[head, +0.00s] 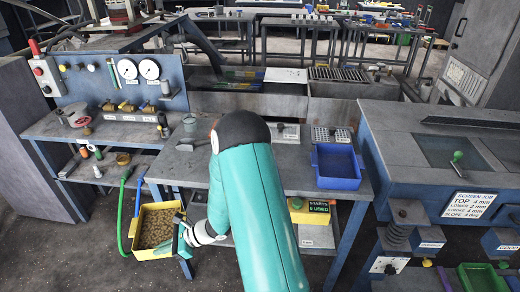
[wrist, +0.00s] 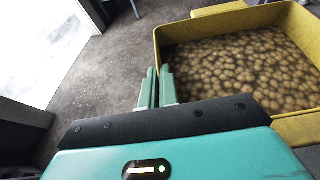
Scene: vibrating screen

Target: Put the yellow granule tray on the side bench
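The yellow granule tray (head: 139,253), full of brownish round granules, is at the lower left in the head view, in front of the benches. In the wrist view the tray (wrist: 205,24) fills the upper right. My gripper (head: 180,226) is at the tray's right side in the head view. In the wrist view its two green fingers (wrist: 158,82) are close together at the tray's near left wall, one on each side of it, and look shut on that wall. The tray's underside is hidden. A grey bench (head: 285,182) stands behind my arm.
The left bench (head: 60,128) has gauges and valves. Green (head: 124,215) and blue hoses hang by the tray. Some bench top is clear.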

